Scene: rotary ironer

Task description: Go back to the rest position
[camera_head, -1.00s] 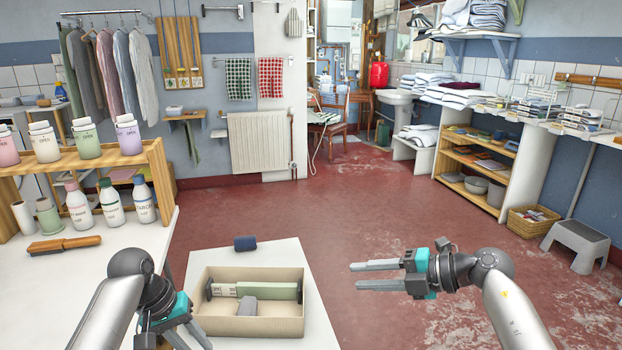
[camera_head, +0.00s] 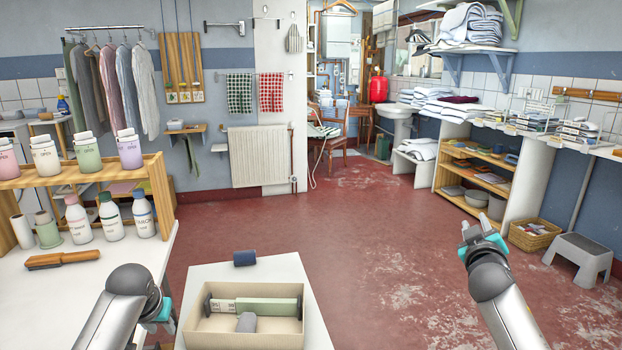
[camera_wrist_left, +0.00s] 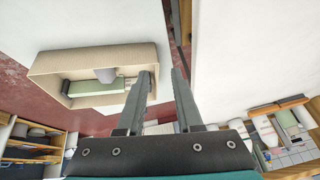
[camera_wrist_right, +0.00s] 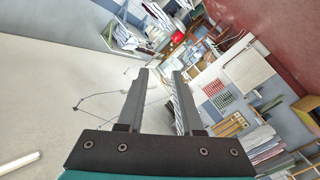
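My left gripper (camera_wrist_left: 164,72) is open and empty in the left wrist view. In the head view its arm comes in at the lower left and hides the fingers; only a teal part shows beside the tray's left side. My right gripper (camera_head: 474,226) is raised over the floor at the right of the head view, pointing away from me. In the right wrist view (camera_wrist_right: 160,72) its fingers are apart with nothing between them. The beige tray (camera_head: 245,340) sits on a white stand and holds a green-and-white bar-like thing (camera_head: 268,305) and a grey block (camera_head: 246,323).
A white table (camera_head: 60,290) with bottles, a brush (camera_head: 63,259) and a wooden rack lies at the left. A dark blue roll (camera_head: 244,258) lies behind the tray. A grey step stool (camera_head: 578,258) and basket (camera_head: 535,235) stand at the right. The middle red floor is clear.

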